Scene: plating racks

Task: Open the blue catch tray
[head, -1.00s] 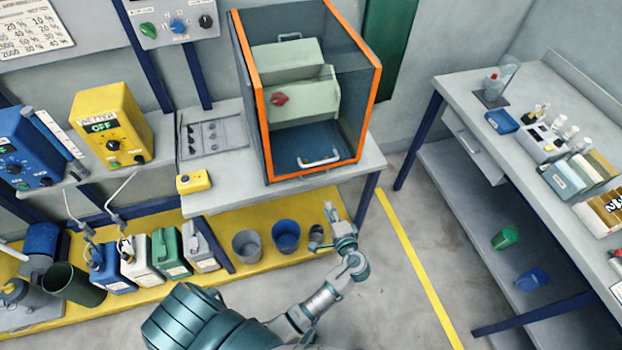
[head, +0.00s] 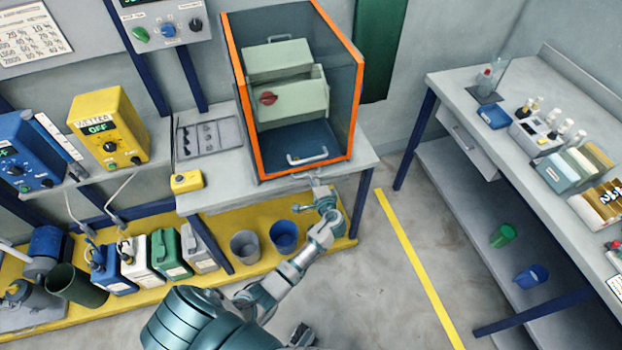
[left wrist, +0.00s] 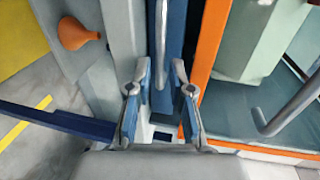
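The blue catch tray front (left wrist: 174,45) shows in the left wrist view as a blue strip beside the orange cabinet edge, with a silver bar handle (left wrist: 160,48) along it. My left gripper (left wrist: 160,75) is open there, one finger on each side of the bar. I see no finger touching it, and the depth is hard to judge. In the head view my left gripper (head: 315,182) is at the bench's front edge, just below the orange-framed cabinet (head: 255,110). It hides most of the tray front. My right gripper is not recognisable in either view.
An orange knob (left wrist: 80,34) sticks out left of the tray. Buckets (head: 285,236) stand on the yellow shelf below.

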